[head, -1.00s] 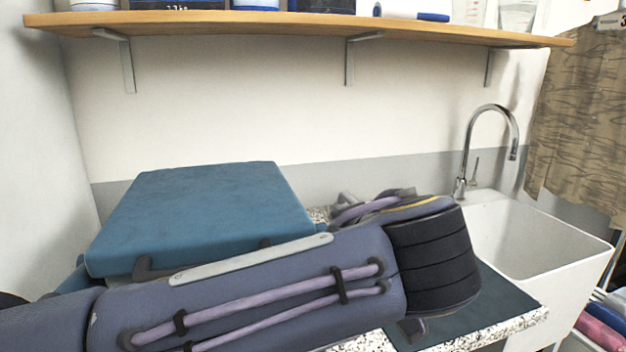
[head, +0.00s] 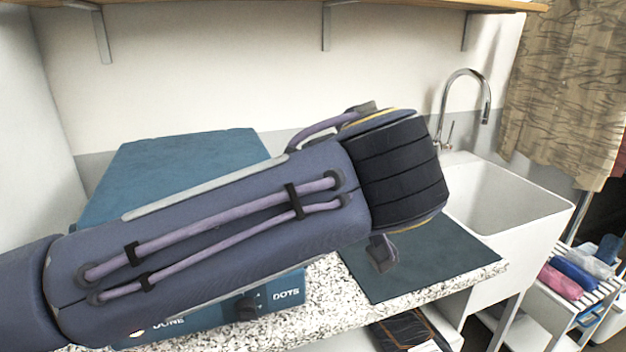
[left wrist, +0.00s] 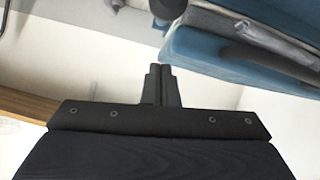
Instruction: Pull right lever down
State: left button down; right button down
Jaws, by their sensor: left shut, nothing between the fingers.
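The blue machine (head: 190,158) stands on the speckled counter, mostly behind my left arm in the head view. Its front, with a dark knob (head: 245,308) and the words DONE and DOTS, shows below the arm. No lever shows clearly in the head view; my arm may hide it. In the left wrist view the blue body (left wrist: 205,48) is at the upper right, with dark rounded parts (left wrist: 238,55) on it; I cannot tell whether one is the right lever. My left gripper (left wrist: 160,72) is shut and empty, seemingly apart from the body. My right gripper is out of view.
A dark mat (head: 425,265) lies on the speckled counter (head: 330,310) right of the machine. A white sink (head: 510,200) with a tall tap (head: 465,75) is further right. A shelf (head: 400,4) runs along the wall above. A rack of folded cloths (head: 570,280) stands at the right.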

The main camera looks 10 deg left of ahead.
pick_arm(q)
jog(key=v, duration=0.6)
jog(key=shift+s+d+p, duration=0.25)
jog(key=shift+s+p, duration=0.05)
jog(key=shift+s, duration=0.1)
